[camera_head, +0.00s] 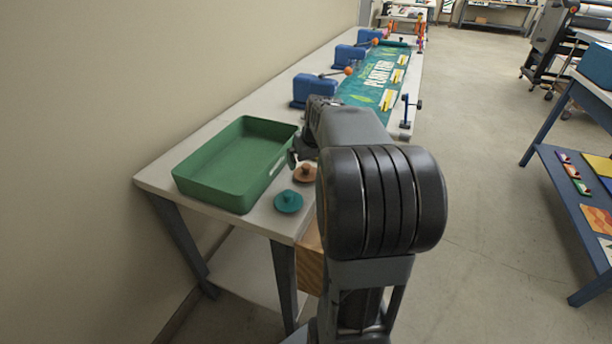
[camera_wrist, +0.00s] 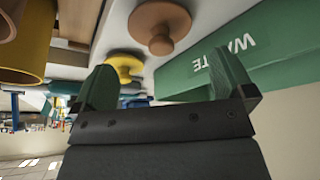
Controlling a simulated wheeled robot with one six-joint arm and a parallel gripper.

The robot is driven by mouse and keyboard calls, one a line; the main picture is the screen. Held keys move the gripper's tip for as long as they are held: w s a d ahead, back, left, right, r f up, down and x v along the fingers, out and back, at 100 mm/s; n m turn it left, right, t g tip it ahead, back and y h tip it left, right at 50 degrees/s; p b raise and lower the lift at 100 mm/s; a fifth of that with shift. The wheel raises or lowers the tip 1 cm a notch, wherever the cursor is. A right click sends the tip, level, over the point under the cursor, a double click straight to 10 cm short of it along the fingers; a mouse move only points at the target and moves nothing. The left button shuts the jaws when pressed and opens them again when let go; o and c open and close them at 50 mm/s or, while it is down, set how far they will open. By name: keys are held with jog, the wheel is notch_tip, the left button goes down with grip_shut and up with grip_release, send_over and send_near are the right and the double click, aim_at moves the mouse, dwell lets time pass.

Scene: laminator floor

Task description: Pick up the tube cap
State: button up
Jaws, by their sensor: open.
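Round tube caps with knobs lie on the bench. A teal cap (camera_head: 288,202) is at the near edge and a brown cap (camera_head: 305,173) lies just beyond it. The wrist view, which looks upside down, shows the brown cap (camera_wrist: 160,26) and a yellow cap (camera_wrist: 124,66). In the head view my arm hides the yellow cap. My gripper (camera_wrist: 165,80) is open, its two green fingers wide apart with nothing between them. In the head view my gripper (camera_head: 299,150) is above the bench beside the bin, partly hidden by my arm.
A green bin (camera_head: 185,187), lettered WASTE in the wrist view, stands left of the caps. Brown and yellow tubes (camera_wrist: 22,50) are close at the wrist view's left. Blue clamps (camera_head: 315,90) and a teal banner (camera_head: 375,82) lie farther along the bench.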

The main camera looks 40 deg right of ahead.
aim_at(307, 166)
jog(key=shift+b+x, duration=0.35)
jog(key=shift+x, duration=2.3)
jog(key=shift+c, duration=0.2)
jog(key=c, duration=0.8)
